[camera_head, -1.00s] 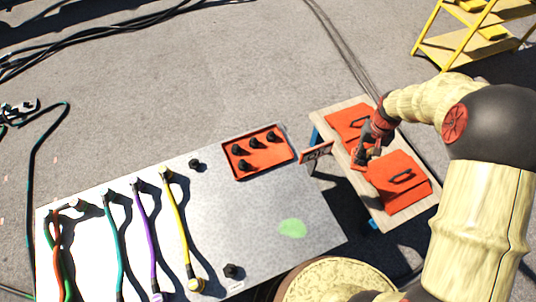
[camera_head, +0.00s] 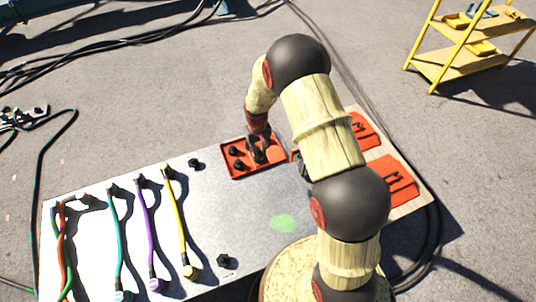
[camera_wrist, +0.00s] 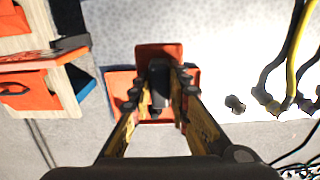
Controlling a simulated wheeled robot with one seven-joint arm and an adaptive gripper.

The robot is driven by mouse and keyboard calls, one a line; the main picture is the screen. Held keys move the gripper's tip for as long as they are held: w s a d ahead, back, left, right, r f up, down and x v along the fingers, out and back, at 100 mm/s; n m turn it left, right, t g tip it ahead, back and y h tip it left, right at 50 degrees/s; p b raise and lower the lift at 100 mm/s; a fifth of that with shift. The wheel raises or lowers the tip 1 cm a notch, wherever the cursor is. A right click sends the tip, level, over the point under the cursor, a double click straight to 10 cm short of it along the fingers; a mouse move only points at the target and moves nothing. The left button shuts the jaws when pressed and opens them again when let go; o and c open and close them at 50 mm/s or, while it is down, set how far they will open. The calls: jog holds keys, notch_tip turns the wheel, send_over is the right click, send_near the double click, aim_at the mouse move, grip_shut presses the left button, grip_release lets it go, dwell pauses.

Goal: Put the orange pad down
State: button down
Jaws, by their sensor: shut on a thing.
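My gripper (camera_head: 260,150) is over the orange tray (camera_head: 232,174) at the far right corner of the grey table. In the wrist view my gripper's fingers (camera_wrist: 159,88) are shut on the black handle (camera_wrist: 159,72) of an orange pad (camera_wrist: 158,50). The pad overlaps the tray (camera_wrist: 120,80), which shows on both sides of it. Black knobs (camera_head: 236,151) stand in the tray; some are hidden by my gripper. I cannot tell whether the pad touches the tray or knobs.
Two more orange pads with black handles, a far one (camera_head: 362,130) and a near one (camera_head: 392,181), lie on the wooden stand at right. Yellow (camera_head: 174,215), purple and green cables lie on the table's left. A green spot (camera_head: 284,223) marks bare table. A yellow shelf (camera_head: 455,65) stands at upper right.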

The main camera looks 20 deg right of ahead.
jog(key=w+d+f, duration=0.3)
jog(key=w+f, duration=0.1)
jog(key=f, duration=0.2)
jog(key=w+d+f+b, duration=0.1)
jog(key=w+d+f, duration=0.3)
jog(key=f, duration=0.2)
jog(key=w+d+f, duration=0.4)
jog(key=f, duration=0.2)
jog(key=shift+w+d, duration=0.1)
jog(key=shift+w, duration=0.05)
jog(key=shift+w+d+f+b, duration=0.25)
jog(key=shift+w+f+b, duration=0.1)
jog(key=shift+f+b, duration=0.7)
jog(key=shift+f, duration=1)
jog(key=shift+f, duration=0.2)
jog(key=c, duration=1.7)
grip_release()
